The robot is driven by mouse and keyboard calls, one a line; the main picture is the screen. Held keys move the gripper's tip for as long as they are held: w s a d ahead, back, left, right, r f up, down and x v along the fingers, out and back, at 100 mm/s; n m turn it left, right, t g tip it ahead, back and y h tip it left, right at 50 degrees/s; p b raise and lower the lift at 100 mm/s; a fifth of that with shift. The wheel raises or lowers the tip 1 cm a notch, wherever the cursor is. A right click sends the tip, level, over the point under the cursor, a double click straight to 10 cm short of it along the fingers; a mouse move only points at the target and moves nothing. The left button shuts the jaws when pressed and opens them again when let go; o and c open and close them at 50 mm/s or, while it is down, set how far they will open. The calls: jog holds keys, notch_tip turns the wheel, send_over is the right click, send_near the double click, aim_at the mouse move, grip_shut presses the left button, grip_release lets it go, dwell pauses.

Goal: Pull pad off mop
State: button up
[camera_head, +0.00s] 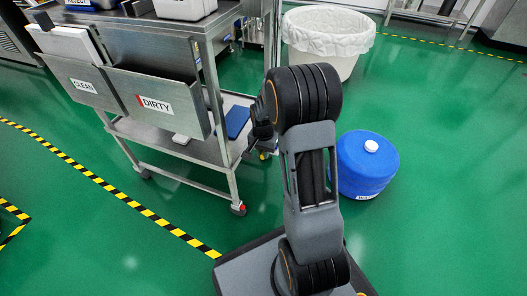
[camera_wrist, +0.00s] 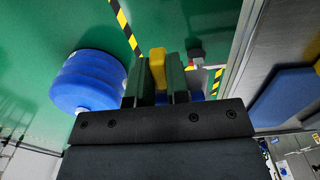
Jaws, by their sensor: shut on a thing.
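My gripper (camera_wrist: 161,78) shows two dark green fingers in the wrist view, shut on a yellow piece (camera_wrist: 157,62) that sticks out between them. Some blue (camera_wrist: 161,98) shows between and beside the fingers, close to the palm; I cannot tell whether it is the pad. In the head view my gripper hangs beside the cart's right side, mostly hidden by my arm, with a small bit of yellow (camera_head: 263,155) below it. A mop handle or whole mop cannot be made out in either view.
The steel cart (camera_head: 225,165) with CLEAN and DIRTY holders (camera_head: 155,103) stands left of my arm. A blue flat thing (camera_head: 237,121) lies on its shelf. A blue round container (camera_head: 367,165) and lined white bin (camera_head: 328,40) stand right and behind. Green floor (camera_head: 455,150) is clear at right.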

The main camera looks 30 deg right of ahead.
jog(key=shift+f+b, duration=0.55)
jog(key=shift+f, duration=1.2)
dwell(0.8)
jog(key=s+a+f, duration=0.2)
jog(key=s+a, duration=0.4)
jog(key=a, duration=0.1)
jog(key=shift+s+a, duration=0.2)
jog(key=shift+s, duration=0.15)
dwell(1.1)
